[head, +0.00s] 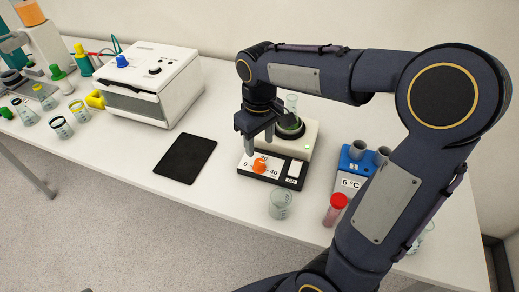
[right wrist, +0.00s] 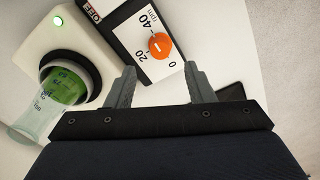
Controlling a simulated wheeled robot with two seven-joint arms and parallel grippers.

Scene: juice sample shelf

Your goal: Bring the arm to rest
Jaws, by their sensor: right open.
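My right arm reaches over the table from the right in the head view. My right gripper (head: 258,142) points down just behind the dial panel of a shaker or stirrer (head: 304,142). In the right wrist view its two fingers (right wrist: 166,88) are apart with nothing held between them. The orange dial (right wrist: 161,45) lies beyond the fingertips, and it also shows in the head view (head: 259,166). A flask with green liquid (right wrist: 63,88) stands on the device's round platform, beside the fingers. My left gripper is not in view.
A glass beaker (head: 280,205) and a red-capped tube (head: 335,210) stand near the table's front edge. A blue-topped block (head: 352,185) marked 6 °C is partly behind my arm. A black pad (head: 185,158) lies left, near a white box (head: 150,84). Several small beakers stand far left.

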